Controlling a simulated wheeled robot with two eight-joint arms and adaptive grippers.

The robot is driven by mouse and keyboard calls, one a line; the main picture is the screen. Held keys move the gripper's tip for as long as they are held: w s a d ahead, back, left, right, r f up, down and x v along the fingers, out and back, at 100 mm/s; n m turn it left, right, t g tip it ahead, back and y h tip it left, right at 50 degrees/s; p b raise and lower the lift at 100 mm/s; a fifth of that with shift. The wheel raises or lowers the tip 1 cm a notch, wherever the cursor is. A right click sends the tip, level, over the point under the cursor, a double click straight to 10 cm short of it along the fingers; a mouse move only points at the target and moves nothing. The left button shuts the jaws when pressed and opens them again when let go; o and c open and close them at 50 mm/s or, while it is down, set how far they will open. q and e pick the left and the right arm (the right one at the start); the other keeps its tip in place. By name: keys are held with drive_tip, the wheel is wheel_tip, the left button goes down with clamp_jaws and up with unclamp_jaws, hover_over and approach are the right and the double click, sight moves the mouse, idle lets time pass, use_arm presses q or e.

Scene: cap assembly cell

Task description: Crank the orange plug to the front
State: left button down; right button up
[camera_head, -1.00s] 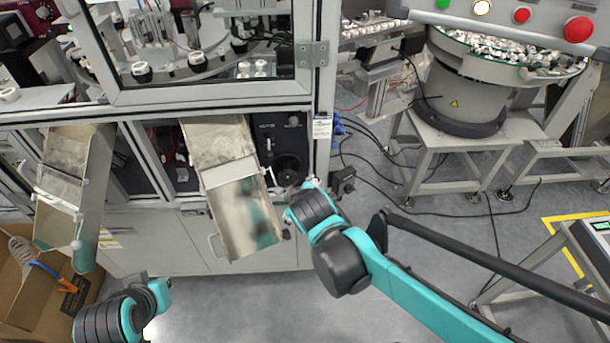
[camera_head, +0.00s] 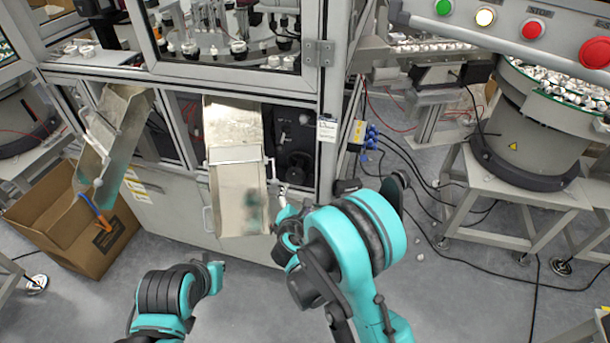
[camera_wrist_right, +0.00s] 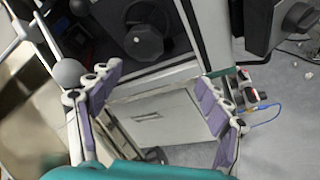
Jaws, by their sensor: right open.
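A dark panel behind the machine's lower opening carries a round black knob (camera_head: 299,166), which shows larger in the right wrist view (camera_wrist_right: 145,42). My right gripper (camera_head: 282,192) is beside the metal chute, just below the panel. In the right wrist view it (camera_wrist_right: 160,76) is open and empty, its purple-padded fingers spread below the knob and apart from it. A small orange piece (camera_head: 103,223) is on the end of a blue tube over the cardboard box; I cannot tell whether it is the plug.
The middle metal chute (camera_head: 238,190) stands close to the left of my right gripper. Another chute (camera_head: 118,130) slopes toward the cardboard box (camera_head: 75,240). The machine's door frame and post (camera_head: 327,165) are close on the right. Cables lie on the floor beyond.

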sight(296, 172)
drive_tip(key=shift+n, duration=0.7)
drive_tip(key=b+x, duration=0.1)
drive_tip(key=x, duration=0.4)
drive_tip(key=a+r+b+x, duration=0.1)
drive_tip(key=x, duration=0.3)
drive_tip(key=w+r+b+x, duration=0.1)
drive_tip(key=x, duration=0.4)
drive_tip(key=shift+w+a, duration=0.2)
drive_tip(key=shift+w, duration=0.15)
drive_tip(key=shift+c, duration=0.2)
drive_tip(key=c, duration=1.2)
